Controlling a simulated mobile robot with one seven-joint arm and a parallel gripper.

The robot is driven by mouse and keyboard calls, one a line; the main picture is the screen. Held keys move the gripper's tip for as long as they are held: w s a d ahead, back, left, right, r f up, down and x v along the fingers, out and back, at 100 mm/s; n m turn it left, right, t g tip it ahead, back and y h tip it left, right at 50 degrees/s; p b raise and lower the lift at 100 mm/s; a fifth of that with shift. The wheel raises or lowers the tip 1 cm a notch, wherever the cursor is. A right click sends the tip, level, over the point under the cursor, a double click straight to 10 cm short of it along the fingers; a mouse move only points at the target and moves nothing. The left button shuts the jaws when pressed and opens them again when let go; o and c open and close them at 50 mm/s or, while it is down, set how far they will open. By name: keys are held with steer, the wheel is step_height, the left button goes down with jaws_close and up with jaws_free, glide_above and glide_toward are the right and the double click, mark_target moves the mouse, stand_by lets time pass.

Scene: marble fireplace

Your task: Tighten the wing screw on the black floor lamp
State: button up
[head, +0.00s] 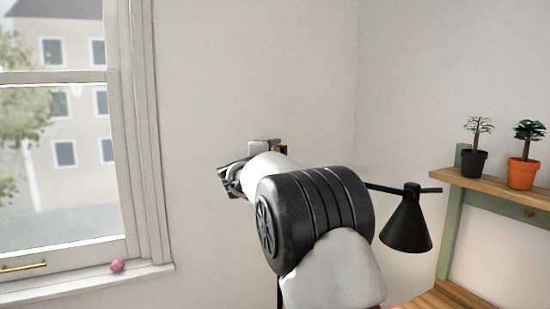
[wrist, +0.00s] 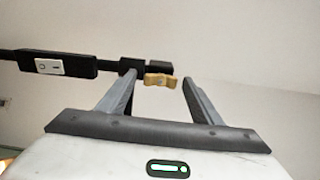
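The black floor lamp shows in the head view as a black conical shade (head: 407,226) on a thin horizontal arm, right of my arm. In the wrist view a black lamp bar (wrist: 88,63) with a white switch plate (wrist: 48,67) runs in from the left to a black joint block. The small brass-coloured wing screw (wrist: 160,80) is at that block. My gripper (wrist: 159,78) is open, with the wing screw seen between its two fingertips and a gap to the right finger. The left finger overlaps the block in view; contact cannot be told. My arm hides most of the lamp in the head view.
A wooden shelf (head: 500,189) on a green frame stands at the right, with plants in a black pot (head: 474,164) and an orange pot (head: 523,173). A window is at the left, with a pink ball (head: 117,266) on its sill. Plain wall lies behind.

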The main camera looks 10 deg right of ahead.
steer(key=b+v, duration=0.1)
steer(key=v, duration=1.6)
steer(key=shift+s, duration=0.2)
steer(key=shift+r, duration=0.1)
